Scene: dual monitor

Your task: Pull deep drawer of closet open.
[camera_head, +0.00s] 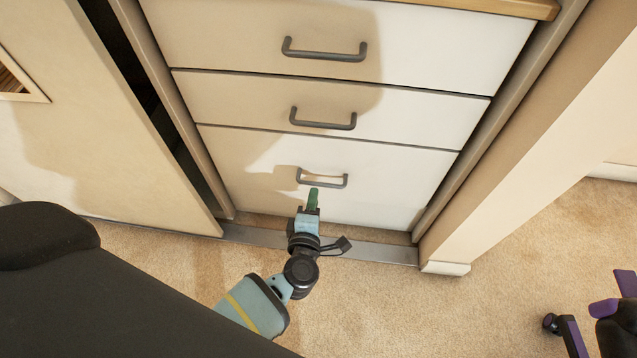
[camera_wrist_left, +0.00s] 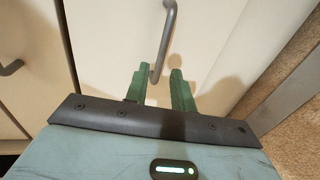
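The deep drawer (camera_head: 395,185) is the tallest, lowest white front of the closet and sits shut, flush with the fronts above. Its grey bar handle (camera_head: 322,183) also shows in the left wrist view (camera_wrist_left: 165,40). My left gripper (camera_head: 313,194) is in front of the lower part of this drawer, at the handle. In the left wrist view its two green fingers (camera_wrist_left: 159,85) are spread apart, with one end of the handle between their tips. Whether a finger touches the handle is not clear. My right gripper is not in view.
Two more shut drawers with bar handles (camera_head: 325,52) (camera_head: 323,121) are above. A beige sliding door panel (camera_head: 95,130) is at the left, and a side wall (camera_head: 530,140) at the right. Carpet (camera_head: 365,310) in front is clear. A purple-and-black chair part (camera_head: 610,320) is at lower right.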

